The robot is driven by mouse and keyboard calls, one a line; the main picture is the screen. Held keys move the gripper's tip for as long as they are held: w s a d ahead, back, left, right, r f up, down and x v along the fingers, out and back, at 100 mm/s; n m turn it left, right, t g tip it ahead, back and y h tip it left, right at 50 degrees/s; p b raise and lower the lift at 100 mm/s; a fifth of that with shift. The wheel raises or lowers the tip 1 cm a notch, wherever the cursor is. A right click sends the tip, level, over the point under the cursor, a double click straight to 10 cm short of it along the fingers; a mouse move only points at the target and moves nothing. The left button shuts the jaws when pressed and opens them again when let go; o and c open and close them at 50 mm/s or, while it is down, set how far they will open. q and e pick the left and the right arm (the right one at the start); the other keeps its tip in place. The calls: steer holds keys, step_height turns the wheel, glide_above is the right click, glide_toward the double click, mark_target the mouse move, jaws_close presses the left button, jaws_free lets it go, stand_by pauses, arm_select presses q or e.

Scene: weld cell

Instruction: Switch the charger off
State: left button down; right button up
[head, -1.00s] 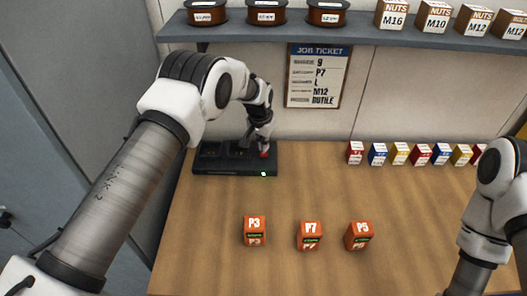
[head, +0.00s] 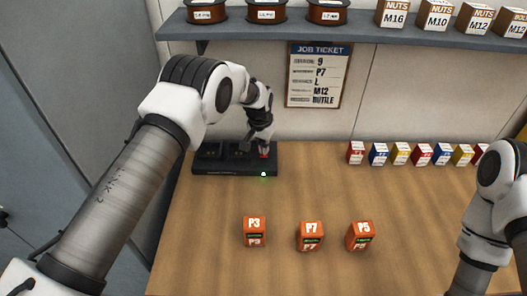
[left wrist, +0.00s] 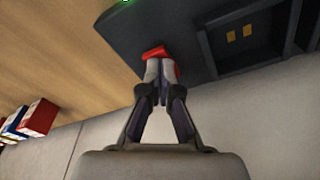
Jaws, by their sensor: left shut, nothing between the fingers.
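The black charger (head: 228,168) lies at the back left of the bench, with a green light (head: 263,174) lit on its front edge. Its red switch (head: 264,150) is at the right end of its top. My left gripper (head: 262,145) is shut and empty, with its fingertips right at the red switch. In the left wrist view the shut fingertips (left wrist: 158,66) cover part of the red switch (left wrist: 155,52); they look to be touching it. The charger (left wrist: 185,22) also shows there, with an empty bay and two gold contacts. My right gripper is out of view.
Orange battery blocks P3 (head: 255,231), P7 (head: 310,237) and P5 (head: 360,236) stand mid-bench. A row of several small coloured boxes (head: 400,153) stands at the back right. A shelf (head: 350,35) with spools and nut boxes hangs above. A job ticket (head: 318,76) hangs on the wall.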

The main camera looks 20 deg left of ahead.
arm_select(q)
steer(key=shift+f, duration=0.2)
steer(key=shift+r+p, duration=1.85)
steer(key=shift+r, duration=1.7)
